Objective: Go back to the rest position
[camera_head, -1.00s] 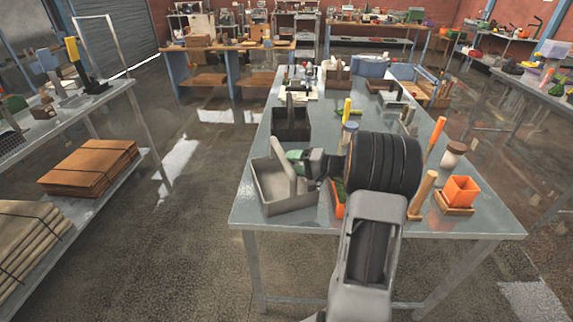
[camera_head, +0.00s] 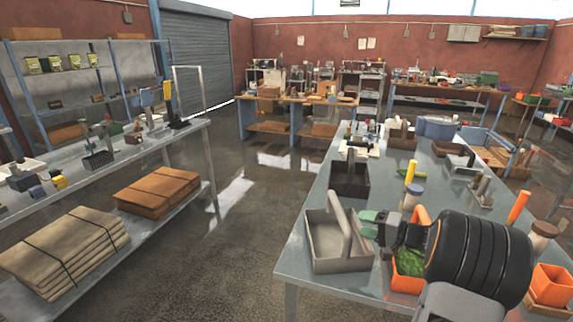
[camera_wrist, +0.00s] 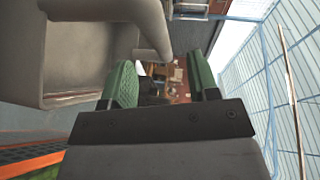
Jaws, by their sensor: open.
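My gripper (camera_head: 369,224) has green finger pads and stands above the near workbench (camera_head: 300,255), just right of the grey caddy (camera_head: 320,262) and close to its upright handle. In the wrist view my gripper (camera_wrist: 165,80) shows its two green fingers apart, with nothing held between them. The grey caddy (camera_wrist: 85,50) fills the upper left there, its handle near the left finger. I cannot tell whether they touch. My dark arm link hides part of the bench behind it.
An orange bin with green contents (camera_head: 408,265) sits below my wrist. A dark caddy (camera_head: 349,180), a yellow-topped item (camera_head: 411,172) and an orange bin (camera_head: 551,285) stand on the bench. A shelf with cardboard stacks (camera_head: 65,245) is left, with clear floor between.

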